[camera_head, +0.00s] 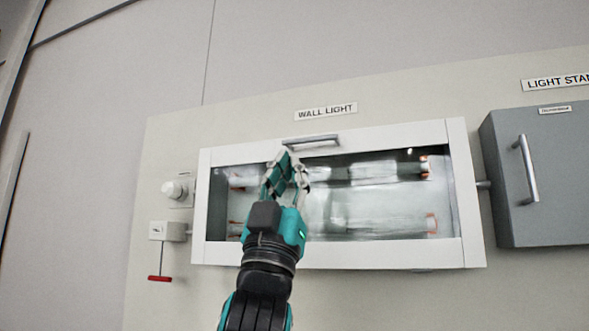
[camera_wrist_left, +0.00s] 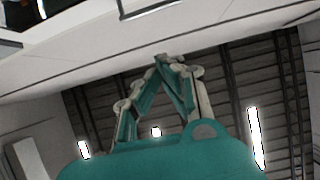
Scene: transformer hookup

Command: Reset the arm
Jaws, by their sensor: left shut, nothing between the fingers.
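My left gripper (camera_head: 286,163) is in front of the wall light box (camera_head: 462,190) in the head view, with its fingertips just below the box's horizontal handle (camera_head: 311,141). Its fingers come together at the tips and hold nothing. The left wrist view also shows the closed fingers (camera_wrist_left: 168,62), pointing up towards a white surface with a handle bar (camera_wrist_left: 150,8) at the top. I cannot tell whether the fingertips touch the box. The box's glass front looks closed, with tubes behind it. My right gripper is in neither view.
A grey cabinet (camera_head: 545,185) with a vertical handle is on the right. On the left are a white knob (camera_head: 174,189) and a small switch box (camera_head: 168,231) with a red-ended lever (camera_head: 159,278). The wall further left is bare.

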